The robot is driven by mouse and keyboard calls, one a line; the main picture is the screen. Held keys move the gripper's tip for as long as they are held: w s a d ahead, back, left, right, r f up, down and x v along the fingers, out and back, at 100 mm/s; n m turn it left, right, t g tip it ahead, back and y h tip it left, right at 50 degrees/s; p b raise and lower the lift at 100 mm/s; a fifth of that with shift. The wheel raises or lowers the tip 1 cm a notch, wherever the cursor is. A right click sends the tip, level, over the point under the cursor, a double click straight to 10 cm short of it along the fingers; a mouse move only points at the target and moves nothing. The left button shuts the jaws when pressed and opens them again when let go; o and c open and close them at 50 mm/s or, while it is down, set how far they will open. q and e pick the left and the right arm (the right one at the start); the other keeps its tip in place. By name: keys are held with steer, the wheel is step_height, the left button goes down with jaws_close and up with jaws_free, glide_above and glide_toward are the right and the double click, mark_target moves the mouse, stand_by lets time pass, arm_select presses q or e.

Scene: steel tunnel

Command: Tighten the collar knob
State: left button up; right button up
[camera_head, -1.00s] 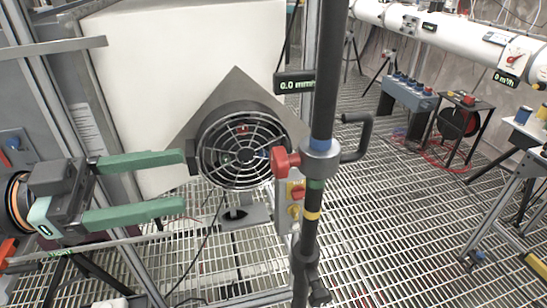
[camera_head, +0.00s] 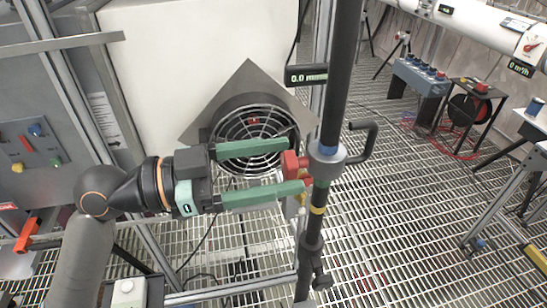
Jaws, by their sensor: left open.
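The red collar knob (camera_head: 291,163) sticks out to the left from the grey collar (camera_head: 327,158) on the dark upright pole (camera_head: 338,90). A black crank handle (camera_head: 368,141) is on the collar's right side. My left gripper (camera_head: 297,167) is open, with its two long green fingers reaching right. Their tips are at the knob, one finger above and one below it in the picture. Whether they touch it I cannot tell. My right gripper is not in view.
A round fan with a wire guard (camera_head: 252,118) stands behind the fingers. A small display reading 0.0 (camera_head: 306,76) hangs beside the pole. A panel with coloured buttons (camera_head: 37,150) is at the left. Open grated floor (camera_head: 410,240) lies to the right.

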arm_select(q)
jaws_close()
stand_by(0.7)
